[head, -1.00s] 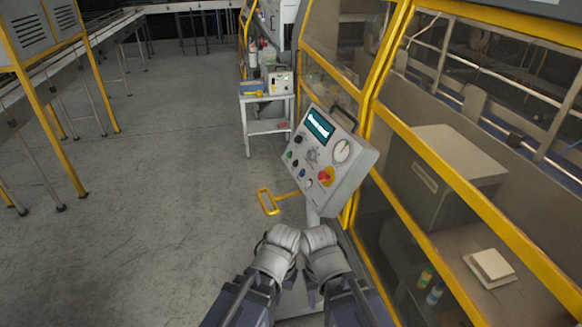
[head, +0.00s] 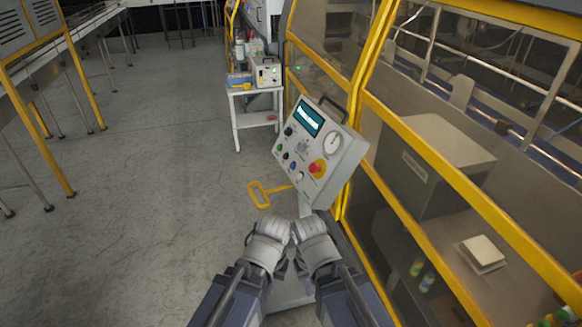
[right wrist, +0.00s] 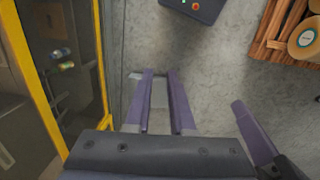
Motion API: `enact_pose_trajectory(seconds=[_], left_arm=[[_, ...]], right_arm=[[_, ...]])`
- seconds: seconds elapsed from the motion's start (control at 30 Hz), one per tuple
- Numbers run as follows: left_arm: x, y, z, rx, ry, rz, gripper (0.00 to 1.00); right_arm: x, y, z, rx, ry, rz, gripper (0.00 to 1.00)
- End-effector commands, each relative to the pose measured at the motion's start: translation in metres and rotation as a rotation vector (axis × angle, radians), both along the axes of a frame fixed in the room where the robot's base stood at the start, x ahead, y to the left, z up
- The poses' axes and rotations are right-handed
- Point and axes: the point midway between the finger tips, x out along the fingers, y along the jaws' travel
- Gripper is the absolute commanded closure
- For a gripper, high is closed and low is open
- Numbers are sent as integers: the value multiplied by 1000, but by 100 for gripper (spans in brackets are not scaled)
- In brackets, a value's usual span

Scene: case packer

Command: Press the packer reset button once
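The packer's control panel (head: 318,150) is a tilted grey box on a post. Its face has a lit screen (head: 308,117), a white dial (head: 333,144), a red knob on yellow (head: 317,168) and several small dark, green, blue and white buttons. Labels are too small to read, so I cannot tell which button is reset. My right gripper (head: 313,228) is below the panel, apart from it. In the right wrist view its two fingers (right wrist: 160,72) are parallel with an empty gap. My left gripper (head: 268,228) is close beside it; its fingers are not clear.
A yellow-framed machine enclosure (head: 440,185) stands close on the right. A yellow handle-like loop (head: 259,195) juts out left of the post. A white cart (head: 254,95) with equipment stands behind. A wooden pallet (right wrist: 272,38) shows in the right wrist view.

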Motion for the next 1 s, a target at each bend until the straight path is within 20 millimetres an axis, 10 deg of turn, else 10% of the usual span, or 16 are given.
enact_pose_trajectory(seconds=[0.17, 1.0], left_arm=[[0, 0, 0, 0, 0, 0, 100], [0, 0, 0, 0, 0, 0, 100]], right_arm=[[0, 0, 0, 0, 0, 0, 100], [0, 0, 0, 0, 0, 0, 100]])
